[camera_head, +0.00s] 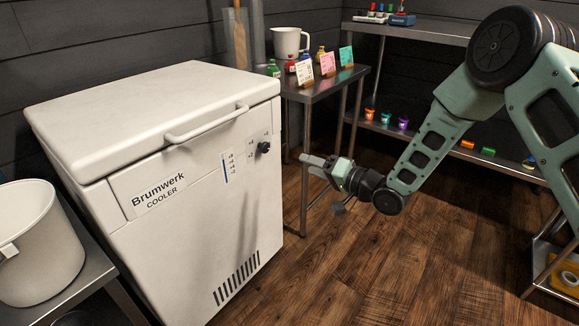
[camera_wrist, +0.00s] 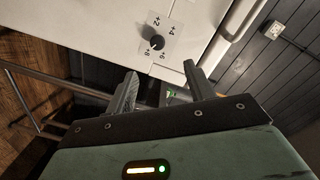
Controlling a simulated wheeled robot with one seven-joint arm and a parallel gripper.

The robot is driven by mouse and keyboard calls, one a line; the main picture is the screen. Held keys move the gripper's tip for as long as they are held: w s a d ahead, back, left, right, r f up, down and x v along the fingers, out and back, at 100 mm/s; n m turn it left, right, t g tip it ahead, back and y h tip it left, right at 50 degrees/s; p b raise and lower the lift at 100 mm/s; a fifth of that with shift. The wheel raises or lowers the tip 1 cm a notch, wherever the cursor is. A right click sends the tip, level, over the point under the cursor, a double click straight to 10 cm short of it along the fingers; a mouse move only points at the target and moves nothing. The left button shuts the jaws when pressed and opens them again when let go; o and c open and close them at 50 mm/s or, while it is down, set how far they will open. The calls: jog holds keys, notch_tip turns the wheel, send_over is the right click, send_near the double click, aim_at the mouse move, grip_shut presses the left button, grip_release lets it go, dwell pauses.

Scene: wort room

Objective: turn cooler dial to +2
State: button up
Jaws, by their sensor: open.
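The cooler (camera_head: 215,215) is a white chest with a closed lid and "Brumwerk COOLER" on its front. Its dial is a small black knob (camera_head: 263,147) on the upper right of the front face. In the wrist view the dial (camera_wrist: 157,43) sits on a pale plate marked +2, +4, +6 and +8, with +2 at its upper left. Where its pointer stands is too small to tell. My gripper (camera_head: 308,163) is to the right of the dial, apart from it. In the wrist view its fingers (camera_wrist: 159,74) are open and empty, with the dial ahead between them.
A white handle (camera_head: 207,124) juts out along the lid's front edge, close above the dial. A metal table (camera_head: 330,84) with cards and bottles stands behind, right of the cooler. A white bucket (camera_head: 38,245) stands at left. Wooden floor (camera_head: 370,270) is clear below my gripper.

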aim_at(267, 148)
jog(key=shift+m+t+y, duration=0.3)
jog(key=b+x, duration=0.1)
jog(key=x, duration=0.4)
jog(key=f+b+x, duration=0.1)
jog(key=b+x, duration=0.1)
jog(key=x, duration=0.4)
jog(key=w+b+x, duration=0.1)
jog(key=x, duration=0.4)
jog(key=shift+d+f, duration=0.2)
jog(key=shift+f, duration=0.1)
jog(key=shift+c, duration=0.3)
jog(key=c, duration=0.9)
